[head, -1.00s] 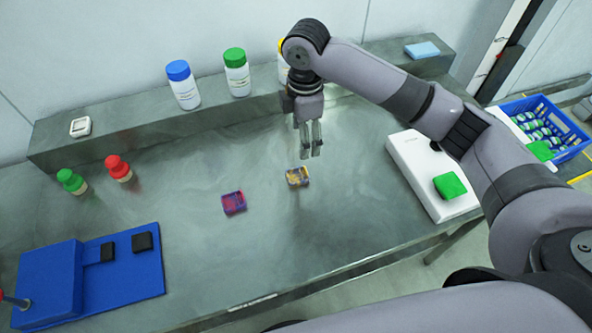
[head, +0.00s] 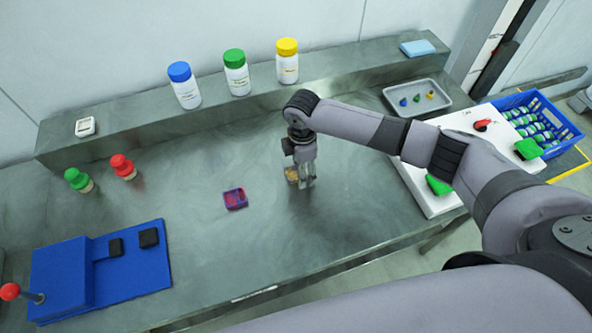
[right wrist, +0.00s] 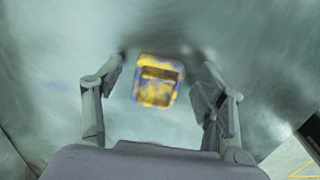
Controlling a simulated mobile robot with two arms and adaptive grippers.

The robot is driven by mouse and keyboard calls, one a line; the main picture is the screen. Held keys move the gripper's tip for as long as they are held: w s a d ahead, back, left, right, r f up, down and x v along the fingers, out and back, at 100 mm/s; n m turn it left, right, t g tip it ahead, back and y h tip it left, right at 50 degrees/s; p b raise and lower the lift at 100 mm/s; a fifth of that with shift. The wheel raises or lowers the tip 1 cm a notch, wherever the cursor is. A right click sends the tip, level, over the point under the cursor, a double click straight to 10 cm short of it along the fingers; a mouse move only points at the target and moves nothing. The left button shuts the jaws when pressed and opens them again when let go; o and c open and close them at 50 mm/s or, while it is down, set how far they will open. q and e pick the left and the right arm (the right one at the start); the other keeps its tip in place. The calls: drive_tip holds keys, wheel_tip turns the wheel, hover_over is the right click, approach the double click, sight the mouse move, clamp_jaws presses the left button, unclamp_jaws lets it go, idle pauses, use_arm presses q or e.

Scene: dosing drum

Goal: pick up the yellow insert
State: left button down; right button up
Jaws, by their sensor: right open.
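The yellow insert (head: 291,174) lies on the grey metal table, partly hidden behind my right gripper in the head view. In the right wrist view the insert (right wrist: 158,80) is a small yellow tray-like piece with bluish patches, slightly blurred. My right gripper (head: 305,184) points down just beside the insert. In the right wrist view its two fingers (right wrist: 161,100) are apart, with the insert between and a little beyond them, and clear space on both sides. The gripper is empty. My left gripper is not in view.
A red and purple insert (head: 235,199) lies to the left on the table. A blue press-like fixture (head: 60,280) stands at front left. Red (head: 122,166) and green (head: 77,180) topped pieces stand at left. Bottles line the back ledge (head: 215,112). A white board (head: 440,203) lies at right.

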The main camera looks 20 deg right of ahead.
drive_tip(key=shift+c, duration=0.4)
drive_tip(key=c, duration=1.1)
drive_tip(key=shift+r, duration=0.1)
